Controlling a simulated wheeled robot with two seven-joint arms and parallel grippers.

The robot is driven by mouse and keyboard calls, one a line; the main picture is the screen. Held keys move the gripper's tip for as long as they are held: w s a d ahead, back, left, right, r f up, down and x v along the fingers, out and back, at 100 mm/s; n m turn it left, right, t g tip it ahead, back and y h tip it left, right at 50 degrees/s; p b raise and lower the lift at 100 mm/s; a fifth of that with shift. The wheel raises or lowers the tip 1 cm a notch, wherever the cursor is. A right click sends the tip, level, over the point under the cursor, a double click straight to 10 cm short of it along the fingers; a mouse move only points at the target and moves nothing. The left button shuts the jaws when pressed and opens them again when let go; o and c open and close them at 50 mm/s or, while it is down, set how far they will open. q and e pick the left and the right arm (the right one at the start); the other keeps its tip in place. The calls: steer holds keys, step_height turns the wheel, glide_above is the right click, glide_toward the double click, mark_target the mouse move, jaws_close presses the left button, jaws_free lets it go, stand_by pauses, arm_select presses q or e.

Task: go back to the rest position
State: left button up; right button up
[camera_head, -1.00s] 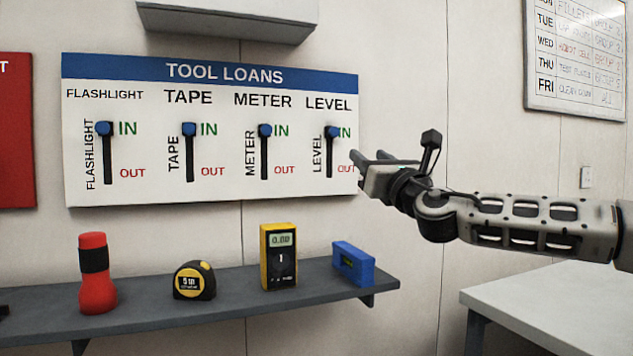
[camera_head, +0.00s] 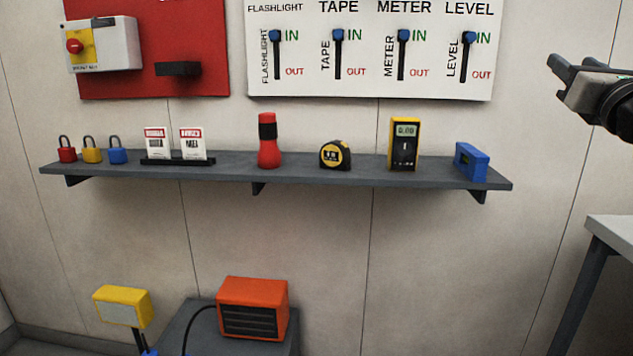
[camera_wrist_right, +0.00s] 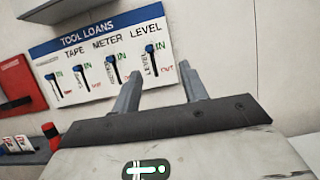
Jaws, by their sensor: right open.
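My right gripper (camera_head: 562,78) is at the right edge of the head view, to the right of the tool loans board (camera_head: 370,88). It is open and empty, apart from the board and its sliders. In the right wrist view its two fingers (camera_wrist_right: 160,88) stand apart with only the board and wall beyond them. All the sliders show blue knobs at the top, beside IN, among them the level slider (camera_head: 467,55). My left gripper is in neither view.
A grey shelf (camera_head: 225,172) holds padlocks, tags, a red flashlight (camera_head: 268,142), a tape measure (camera_head: 335,155), a yellow meter (camera_head: 403,145) and a blue level (camera_head: 471,161). A white table (camera_head: 612,232) stands at the right. An orange heater (camera_head: 252,307) and yellow lamp are below.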

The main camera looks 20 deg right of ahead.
steer(key=w+a+f+m+g+y+p, duration=0.1)
steer(key=w+a+f+m+g+y, duration=0.25)
steer(key=f, duration=0.85)
steer(key=w+a+f+m+y+p, duration=0.1)
steer(key=w+a+f+m+y, duration=0.15)
steer(key=w+a+f, duration=0.6)
steer(key=s+a+f+m+g+y+p, duration=0.1)
steer(key=s+a+f+m+g+y, duration=0.25)
steer(key=f, duration=0.55)
steer(key=s+a+f+m+p, duration=0.1)
steer(key=s+a+f+m, duration=0.1)
steer(key=s+a+f, duration=0.5)
arm_select(q)
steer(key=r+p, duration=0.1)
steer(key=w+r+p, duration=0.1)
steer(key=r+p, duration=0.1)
steer(key=p, duration=0.1)
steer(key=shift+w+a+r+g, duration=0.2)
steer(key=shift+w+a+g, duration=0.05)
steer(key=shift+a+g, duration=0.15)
arm_select(e)
steer(key=s+a+f+m+g+y, duration=0.2)
steer(key=s+a+f+m+g, duration=0.1)
steer(key=s+a+f+m, duration=1)
steer(key=s+a+m, duration=0.2)
steer(key=a+m, duration=0.2)
steer(key=m, duration=0.1)
steer(key=shift+s, duration=0.35)
